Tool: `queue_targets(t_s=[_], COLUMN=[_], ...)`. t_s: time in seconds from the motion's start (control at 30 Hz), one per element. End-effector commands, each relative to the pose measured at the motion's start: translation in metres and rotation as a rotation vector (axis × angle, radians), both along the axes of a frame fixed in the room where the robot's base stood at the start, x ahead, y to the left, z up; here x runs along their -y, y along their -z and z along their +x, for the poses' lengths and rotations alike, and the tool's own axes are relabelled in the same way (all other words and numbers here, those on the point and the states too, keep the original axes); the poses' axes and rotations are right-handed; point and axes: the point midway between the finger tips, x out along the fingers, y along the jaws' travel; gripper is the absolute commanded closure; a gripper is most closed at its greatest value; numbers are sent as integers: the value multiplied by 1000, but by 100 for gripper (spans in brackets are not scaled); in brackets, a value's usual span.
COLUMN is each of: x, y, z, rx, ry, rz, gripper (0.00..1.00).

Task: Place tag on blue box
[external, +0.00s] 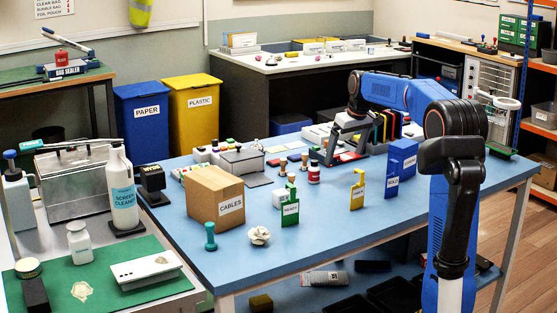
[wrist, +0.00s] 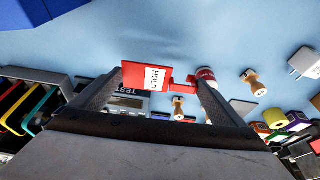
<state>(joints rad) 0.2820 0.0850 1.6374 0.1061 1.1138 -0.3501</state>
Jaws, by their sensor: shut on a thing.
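My gripper (wrist: 160,88) is shut on a red tag (wrist: 134,74) with a white HOLD label, seen in the wrist view. The tag spans the gap between the two fingers, its narrow end by the right finger. In the external view my gripper (external: 338,146) is over the back part of the blue table, with a red piece (external: 350,157) at it. A blue box (external: 404,150) stands right of my gripper, behind a smaller blue labelled piece (external: 392,186). A blue thing (wrist: 22,14) shows at the wrist view's top left corner; most of it is out of frame.
A yellow tag (external: 357,190) and a green tag (external: 290,207) stand upright on the blue table (external: 330,235). A red-and-white jar (external: 314,173) and wooden stampers are left of my gripper. A CABLES carton (external: 205,195) is further left. The table's front middle is clear.

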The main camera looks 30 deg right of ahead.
Motion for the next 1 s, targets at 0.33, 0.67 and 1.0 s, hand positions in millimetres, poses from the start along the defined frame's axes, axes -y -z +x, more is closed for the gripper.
queue_targets(t_s=[0.33, 0.67, 1.0], x=[0, 0, 0], y=[29, 52, 54], z=[0, 0, 0], rx=[-1, 1, 1], ry=[0, 1, 1], rz=[1, 0, 0], gripper=[30, 30, 0])
